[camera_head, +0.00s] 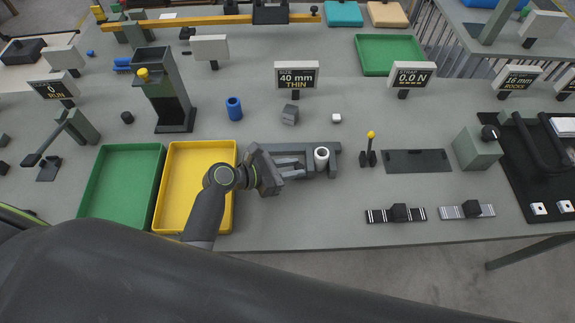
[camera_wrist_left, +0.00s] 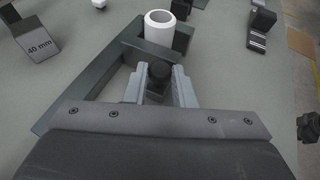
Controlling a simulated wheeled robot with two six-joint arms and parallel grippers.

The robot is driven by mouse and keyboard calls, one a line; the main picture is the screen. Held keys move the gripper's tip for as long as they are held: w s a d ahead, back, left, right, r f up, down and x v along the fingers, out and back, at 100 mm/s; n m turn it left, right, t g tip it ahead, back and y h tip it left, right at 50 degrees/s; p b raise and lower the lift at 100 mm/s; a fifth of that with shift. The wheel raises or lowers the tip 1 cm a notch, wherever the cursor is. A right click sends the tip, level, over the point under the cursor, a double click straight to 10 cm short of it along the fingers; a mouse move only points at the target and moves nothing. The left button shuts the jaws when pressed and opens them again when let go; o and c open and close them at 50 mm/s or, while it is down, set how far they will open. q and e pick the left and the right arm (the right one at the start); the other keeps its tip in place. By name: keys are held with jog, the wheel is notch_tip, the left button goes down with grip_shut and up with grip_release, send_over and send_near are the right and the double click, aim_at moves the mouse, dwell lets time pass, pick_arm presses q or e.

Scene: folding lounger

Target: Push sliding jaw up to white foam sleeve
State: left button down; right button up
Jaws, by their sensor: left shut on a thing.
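The white foam sleeve (camera_head: 321,156) stands upright at the right end of the dark grey vise frame (camera_head: 335,148). It also shows at the top of the left wrist view (camera_wrist_left: 160,27), beside the frame's end block. My left gripper (camera_head: 280,176) is over the middle of the frame, left of the sleeve. In the left wrist view its fingers (camera_wrist_left: 158,90) are closed around the dark knob of the sliding jaw (camera_wrist_left: 158,72). A gap shows between fingers and sleeve. The jaw's body is mostly hidden by the gripper. My right gripper is not in view.
A yellow tray (camera_head: 228,205) and a green tray (camera_head: 92,195) lie to the left. A grey block (camera_head: 289,115) and a small white piece (camera_head: 336,118) sit behind the frame. A yellow-topped post (camera_head: 370,150) stands right of it.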

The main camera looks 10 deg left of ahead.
pick_arm(q)
jog(key=c, duration=1.6)
grip_release()
jog(key=shift+d, duration=0.15)
jog(key=o, duration=0.3)
jog(key=shift+w+d, duration=0.1)
jog(key=shift+d, duration=0.2)
jog(key=shift+o, duration=0.2)
jog(key=shift+a, duration=0.25)
jog(key=shift+s+a+r, duration=0.1)
jog(key=shift+s+a, duration=0.15)
jog(key=b+v, duration=0.1)
jog(key=v, duration=1.5)
jog(key=shift+r+b, duration=0.3)
jog(key=shift+b, duration=0.1)
jog(key=shift+a, duration=0.1)
